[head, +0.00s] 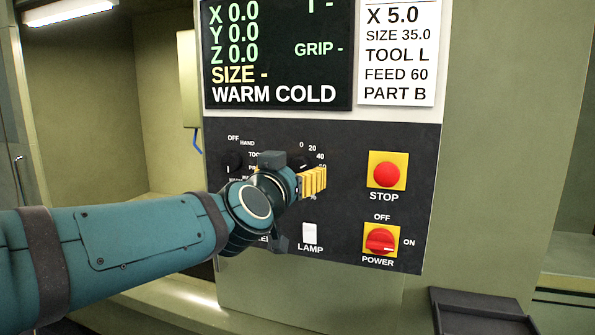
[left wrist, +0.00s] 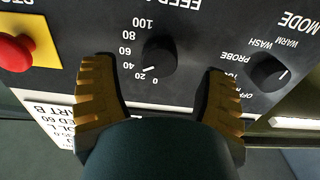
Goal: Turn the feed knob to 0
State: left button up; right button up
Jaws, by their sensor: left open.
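The black feed knob (left wrist: 155,58) sits on the dark control panel, with a scale from 0 to 100 around it. In the left wrist view, which is upside down, its white mark points near 20. In the head view my gripper mostly hides the knob (head: 300,163). My left gripper (head: 313,181) is in front of the panel at the feed dial. In the wrist view its yellow ribbed fingers (left wrist: 158,80) are spread wide, one to each side of the knob, with clear gaps and nothing held. My right gripper is not in view.
The mode knob (left wrist: 268,73) is beside the feed dial, near one finger. The red stop button (head: 387,174), red power knob (head: 380,240) and white lamp switch (head: 310,233) are on the same panel. A screen (head: 277,60) reading WARM COLD is above.

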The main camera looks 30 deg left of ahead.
aim_at(297, 170)
pick_arm(q)
jog(key=shift+x, duration=1.6)
jog(key=c, duration=1.2)
